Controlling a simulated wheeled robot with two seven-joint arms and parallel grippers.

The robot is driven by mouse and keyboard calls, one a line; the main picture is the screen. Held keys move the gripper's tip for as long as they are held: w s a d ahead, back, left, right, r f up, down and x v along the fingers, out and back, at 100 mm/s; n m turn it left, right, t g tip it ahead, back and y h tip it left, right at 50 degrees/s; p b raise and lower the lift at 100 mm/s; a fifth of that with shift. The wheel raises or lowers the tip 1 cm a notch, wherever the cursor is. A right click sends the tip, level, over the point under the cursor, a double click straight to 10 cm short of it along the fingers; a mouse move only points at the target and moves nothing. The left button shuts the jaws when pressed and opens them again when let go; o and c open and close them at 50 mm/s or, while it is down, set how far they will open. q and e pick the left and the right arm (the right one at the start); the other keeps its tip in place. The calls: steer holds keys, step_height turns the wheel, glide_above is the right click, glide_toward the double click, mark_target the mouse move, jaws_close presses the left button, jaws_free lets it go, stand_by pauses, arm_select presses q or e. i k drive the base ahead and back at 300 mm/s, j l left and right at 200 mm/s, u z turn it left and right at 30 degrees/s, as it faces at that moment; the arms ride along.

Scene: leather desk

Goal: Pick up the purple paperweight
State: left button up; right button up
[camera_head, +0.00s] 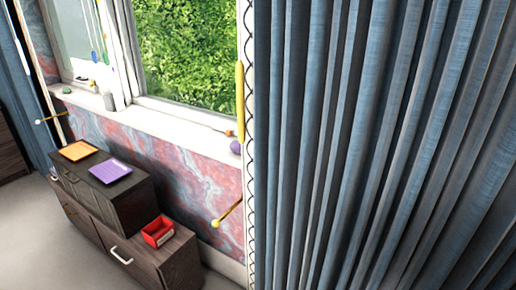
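A small round purple thing (236,147) sits on the white window sill at its right end, close to the curtain edge. It looks like a ball or rounded weight, but it is too small to tell for sure. A flat purple square (110,171) lies on top of the dark wooden cabinet at the left and looks like a pad or tray. I cannot tell for certain which of the two is the paperweight. Neither of my grippers shows in the head view.
Blue curtains (380,130) fill the right half. The white sill (160,118) runs below the window. The dark cabinet (134,207) also bears an orange square (78,150); a red open box (158,231) stands on its lower part. Grey floor (40,255) is clear at lower left.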

mark_target(234, 146)
steer(key=j+z, duration=0.15)
steer(key=z, duration=0.6)
steer(key=j+z, duration=0.4)
steer(key=j, duration=0.15)
steer(key=k+j+z, duration=0.1)
steer(key=j+z, duration=0.3)
steer(key=j, duration=0.15)
steer(key=k+j, duration=0.1)
steer(key=j, duration=0.3)
steer(key=k+j+z, duration=0.1)
steer(key=j, duration=0.25)
steer(key=k+j, duration=0.2)
steer(key=j, duration=0.2)
